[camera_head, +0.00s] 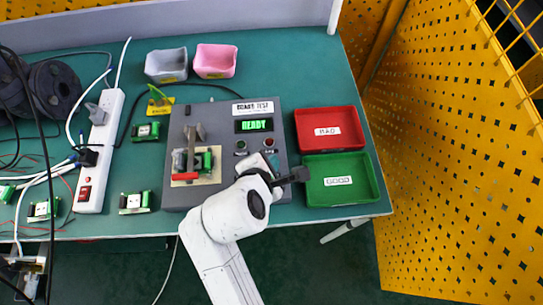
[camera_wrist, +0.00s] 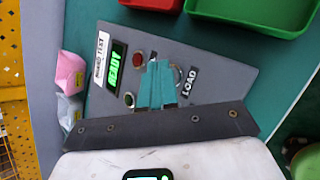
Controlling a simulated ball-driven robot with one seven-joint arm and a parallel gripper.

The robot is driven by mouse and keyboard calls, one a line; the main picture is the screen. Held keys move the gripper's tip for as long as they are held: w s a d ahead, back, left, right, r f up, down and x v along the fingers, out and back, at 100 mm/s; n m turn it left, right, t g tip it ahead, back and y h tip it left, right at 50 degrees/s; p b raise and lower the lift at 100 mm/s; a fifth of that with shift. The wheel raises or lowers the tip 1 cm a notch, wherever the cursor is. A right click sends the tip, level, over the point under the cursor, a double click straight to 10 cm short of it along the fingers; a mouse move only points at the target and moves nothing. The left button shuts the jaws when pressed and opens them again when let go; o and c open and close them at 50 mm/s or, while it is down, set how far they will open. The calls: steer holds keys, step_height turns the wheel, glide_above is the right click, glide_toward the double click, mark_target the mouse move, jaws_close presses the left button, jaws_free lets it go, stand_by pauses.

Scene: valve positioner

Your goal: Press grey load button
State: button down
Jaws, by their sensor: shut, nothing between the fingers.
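The grey test box (camera_head: 220,120) stands on the green table, with a lit READY display (camera_head: 254,125). In the wrist view, the LOAD label (camera_wrist: 190,82) is on the box face. Beside it a silver-rimmed button (camera_wrist: 178,72), apparently the load button, is mostly hidden behind my fingers. My gripper (camera_wrist: 156,68) is shut and empty, its teal fingers pointing at the panel beside that button. In the head view my gripper (camera_head: 273,160) is over the lower right of the box. I cannot tell whether the fingertips touch the button.
A red button (camera_wrist: 138,60) and another button (camera_wrist: 128,98) are close to my fingers. A red BAD tray (camera_head: 330,112) and green GOOD tray (camera_head: 368,180) stand to the right. A fixture (camera_head: 195,160) with a lever is on the box's left. Power strip and cables lie farther left.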

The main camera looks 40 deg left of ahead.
steer(key=shift+f, duration=0.2)
steer(key=shift+r, duration=0.2)
steer(key=shift+r+p, duration=0.65)
steer(key=shift+p, duration=0.55)
step_height(320, 180, up, 5)
steer(key=p, duration=0.6)
stand_by(0.5)
